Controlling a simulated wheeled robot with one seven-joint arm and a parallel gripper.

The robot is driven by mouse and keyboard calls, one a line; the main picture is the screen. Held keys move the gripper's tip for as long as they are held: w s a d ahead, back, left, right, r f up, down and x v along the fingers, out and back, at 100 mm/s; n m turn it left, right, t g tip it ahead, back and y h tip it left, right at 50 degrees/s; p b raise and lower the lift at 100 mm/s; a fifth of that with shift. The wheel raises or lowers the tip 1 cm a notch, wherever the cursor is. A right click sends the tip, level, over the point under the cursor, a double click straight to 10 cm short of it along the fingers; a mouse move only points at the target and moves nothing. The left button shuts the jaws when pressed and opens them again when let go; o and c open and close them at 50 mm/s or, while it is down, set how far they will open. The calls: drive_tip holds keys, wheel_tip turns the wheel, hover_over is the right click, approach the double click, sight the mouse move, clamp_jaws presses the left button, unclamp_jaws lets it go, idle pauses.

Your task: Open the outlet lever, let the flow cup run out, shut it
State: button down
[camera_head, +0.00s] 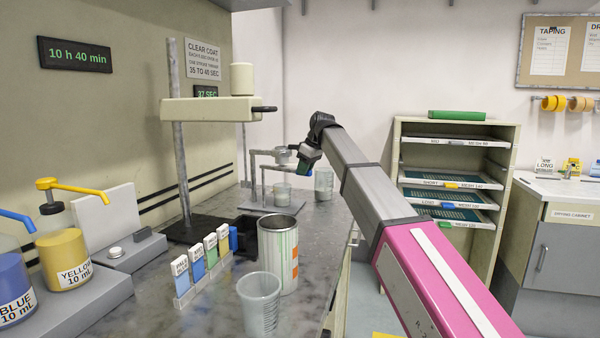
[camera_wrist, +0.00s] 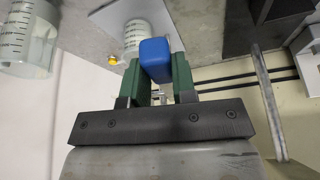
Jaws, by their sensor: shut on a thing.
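The grey metal flow cup (camera_head: 284,153) sits on its stand at the back of the bench in the head view. A graduated beaker (camera_head: 282,194) stands below it and also shows in the wrist view (camera_wrist: 136,34). My gripper (camera_head: 306,163) is beside the cup, on its right. In the wrist view my green fingers (camera_wrist: 158,76) are shut on a blue block, which looks like the handle of the outlet lever (camera_wrist: 155,55). The rest of the lever is hidden, and I cannot tell its position or whether liquid is running.
A second beaker (camera_head: 324,182) with clear liquid stands right of the stand. A tall post with a beige arm (camera_head: 210,109), an open can (camera_head: 278,252) and an empty cup (camera_head: 259,303) are nearer. A small display (camera_head: 206,92) reads 37 SEC.

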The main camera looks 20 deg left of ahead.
drive_tip(key=shift+w+d+n+g, duration=0.1)
drive_tip(key=shift+w+n+g, duration=0.15)
drive_tip(key=shift+w+n, duration=0.7)
drive_tip(key=shift+w+n+g, duration=0.25)
drive_tip(key=shift+w+n, duration=0.2)
drive_tip(key=shift+w, duration=0.85)
drive_tip(key=c, duration=0.9)
unclamp_jaws()
drive_tip(key=v, duration=1.1)
